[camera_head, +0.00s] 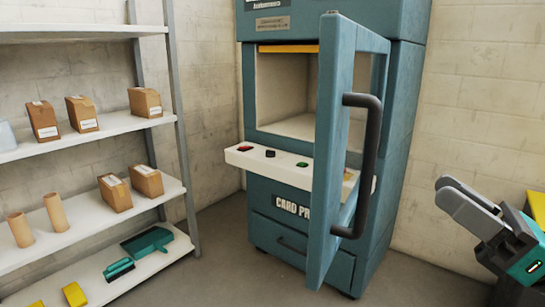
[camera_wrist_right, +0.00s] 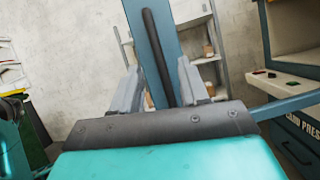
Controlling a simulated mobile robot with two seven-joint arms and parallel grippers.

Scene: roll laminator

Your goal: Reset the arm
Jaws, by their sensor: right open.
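My right gripper (camera_head: 462,203) is at the right edge of the head view, raised above the floor and apart from the machine. Its jaws are open with nothing between them; its two fingers also show in the right wrist view (camera_wrist_right: 160,92). The blue-grey card press machine (camera_head: 275,238) stands in the middle of the head view. Its door (camera_head: 335,120) is swung open toward me. The door's dark handle (camera_head: 365,160) faces right and also shows beyond the fingers in the right wrist view (camera_wrist_right: 158,60). My left gripper is not in view.
A white control ledge (camera_head: 250,163) with red, black and green buttons juts from the machine. A shelf rack (camera_head: 100,128) at left holds brown boxes, cardboard tubes, a teal dustpan (camera_head: 147,242) and yellow items. Grey floor (camera_head: 420,280) is clear between the machine and my right gripper.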

